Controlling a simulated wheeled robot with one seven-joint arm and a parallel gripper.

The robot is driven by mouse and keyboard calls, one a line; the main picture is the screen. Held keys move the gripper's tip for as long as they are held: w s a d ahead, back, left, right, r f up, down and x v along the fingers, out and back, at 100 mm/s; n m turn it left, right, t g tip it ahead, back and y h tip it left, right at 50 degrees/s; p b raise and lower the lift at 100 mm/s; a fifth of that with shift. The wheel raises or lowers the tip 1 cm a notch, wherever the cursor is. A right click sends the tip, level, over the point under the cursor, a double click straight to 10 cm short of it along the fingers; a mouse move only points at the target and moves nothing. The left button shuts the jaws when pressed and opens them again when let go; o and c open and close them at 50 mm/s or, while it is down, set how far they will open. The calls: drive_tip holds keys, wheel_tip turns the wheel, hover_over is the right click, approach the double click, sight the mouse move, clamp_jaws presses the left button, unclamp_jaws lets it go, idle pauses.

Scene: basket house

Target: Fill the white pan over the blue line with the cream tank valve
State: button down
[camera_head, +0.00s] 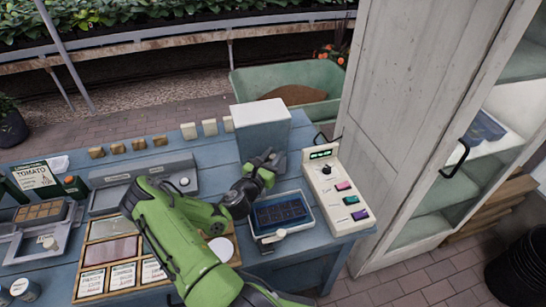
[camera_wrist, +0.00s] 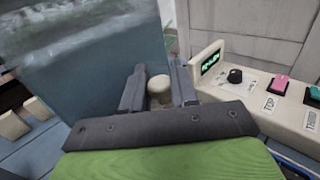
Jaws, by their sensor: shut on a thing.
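The tank (camera_head: 262,135), a tall pale blue-grey box, stands at the back of the blue table. It also fills the upper left of the wrist view (camera_wrist: 90,75). My gripper (camera_head: 268,165) is at the tank's front right. In the wrist view its fingers (camera_wrist: 159,92) are shut on the cream valve (camera_wrist: 160,86), a small rounded knob; the head view hides this grip. The white pan (camera_head: 313,219) sits in front of the tank with a dark blue gridded tray inside. I cannot make out the blue line or the water level.
A cream control panel (camera_head: 337,190) with a green display, black knob and coloured buttons stands right of the pan. A white cabinet (camera_head: 420,100) is beyond it. Labelled packets and trays (camera_head: 110,250) crowd the table's left. Small blocks (camera_head: 160,141) line the back.

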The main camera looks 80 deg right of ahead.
drive_tip(key=shift+d+r, duration=0.1)
drive_tip(key=shift+r, duration=0.2)
drive_tip(key=c, duration=1.1)
unclamp_jaws()
drive_tip(key=shift+o, duration=0.6)
drive_tip(key=shift+f, duration=0.1)
drive_tip(key=v, duration=1.6)
drive_tip(key=shift+p, duration=0.4)
drive_tip(key=shift+w+d, duration=0.1)
